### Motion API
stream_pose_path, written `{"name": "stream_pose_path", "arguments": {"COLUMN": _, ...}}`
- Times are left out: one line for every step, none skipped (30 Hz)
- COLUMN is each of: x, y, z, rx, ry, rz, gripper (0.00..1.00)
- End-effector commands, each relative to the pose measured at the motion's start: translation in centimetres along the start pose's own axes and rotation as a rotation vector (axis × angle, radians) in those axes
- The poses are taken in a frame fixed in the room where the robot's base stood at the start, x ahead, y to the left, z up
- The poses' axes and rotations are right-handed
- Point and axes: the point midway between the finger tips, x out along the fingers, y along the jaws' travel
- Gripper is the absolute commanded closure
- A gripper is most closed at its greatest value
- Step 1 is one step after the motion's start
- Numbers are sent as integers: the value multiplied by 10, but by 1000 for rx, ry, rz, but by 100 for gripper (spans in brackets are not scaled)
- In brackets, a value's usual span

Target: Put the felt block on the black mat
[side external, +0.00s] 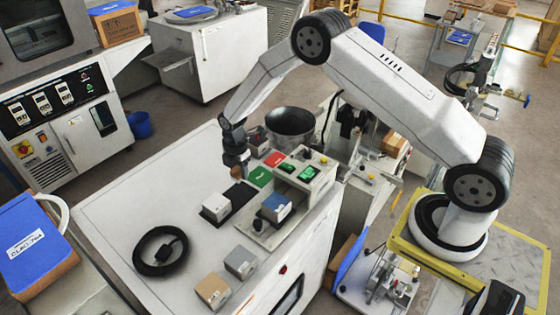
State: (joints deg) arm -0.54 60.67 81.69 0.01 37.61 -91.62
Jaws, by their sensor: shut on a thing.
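My gripper (237,168) is over the white worktable, at the far end of the black mat (236,196). It is shut on a small brownish block (238,173), which seems to be the felt block. The fingers hide most of this block. It is just above or on the mat's far part; I cannot tell if it touches. The black mat lies flat on the table.
A pale block (215,207) stands at the mat's left edge. A tester (305,170) with a blue-topped block (277,206) is to the right.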

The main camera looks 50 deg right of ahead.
Motion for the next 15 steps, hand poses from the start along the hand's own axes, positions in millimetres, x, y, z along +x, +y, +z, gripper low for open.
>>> {"name": "stream_pose_path", "arguments": {"x": 2, "y": 3, "z": 0, "rx": 0, "ry": 0, "rz": 0, "gripper": 100}}
{"name": "stream_pose_path", "arguments": {"x": 3, "y": 4, "z": 0, "rx": 0, "ry": 0, "rz": -1, "gripper": 100}}
{"name": "stream_pose_path", "arguments": {"x": 4, "y": 5, "z": 0, "rx": 0, "ry": 0, "rz": -1, "gripper": 100}}
{"name": "stream_pose_path", "arguments": {"x": 4, "y": 6, "z": 0, "rx": 0, "ry": 0, "rz": -1, "gripper": 100}}
{"name": "stream_pose_path", "arguments": {"x": 5, "y": 7, "z": 0, "rx": 0, "ry": 0, "rz": 0, "gripper": 100}}
{"name": "stream_pose_path", "arguments": {"x": 5, "y": 7, "z": 0, "rx": 0, "ry": 0, "rz": 0, "gripper": 100}}
{"name": "stream_pose_path", "arguments": {"x": 5, "y": 8, "z": 0, "rx": 0, "ry": 0, "rz": -1, "gripper": 100}}
{"name": "stream_pose_path", "arguments": {"x": 5, "y": 8, "z": 0, "rx": 0, "ry": 0, "rz": -1, "gripper": 100}}
{"name": "stream_pose_path", "arguments": {"x": 5, "y": 8, "z": 0, "rx": 0, "ry": 0, "rz": -1, "gripper": 100}}
{"name": "stream_pose_path", "arguments": {"x": 5, "y": 8, "z": 0, "rx": 0, "ry": 0, "rz": -1, "gripper": 100}}
{"name": "stream_pose_path", "arguments": {"x": 6, "y": 8, "z": 0, "rx": 0, "ry": 0, "rz": -1, "gripper": 100}}
{"name": "stream_pose_path", "arguments": {"x": 6, "y": 8, "z": 0, "rx": 0, "ry": 0, "rz": -1, "gripper": 100}}
{"name": "stream_pose_path", "arguments": {"x": 6, "y": 8, "z": 0, "rx": 0, "ry": 0, "rz": -1, "gripper": 100}}
{"name": "stream_pose_path", "arguments": {"x": 7, "y": 8, "z": 0, "rx": 0, "ry": 0, "rz": -1, "gripper": 100}}
{"name": "stream_pose_path", "arguments": {"x": 7, "y": 7, "z": 0, "rx": 0, "ry": 0, "rz": -1, "gripper": 100}}
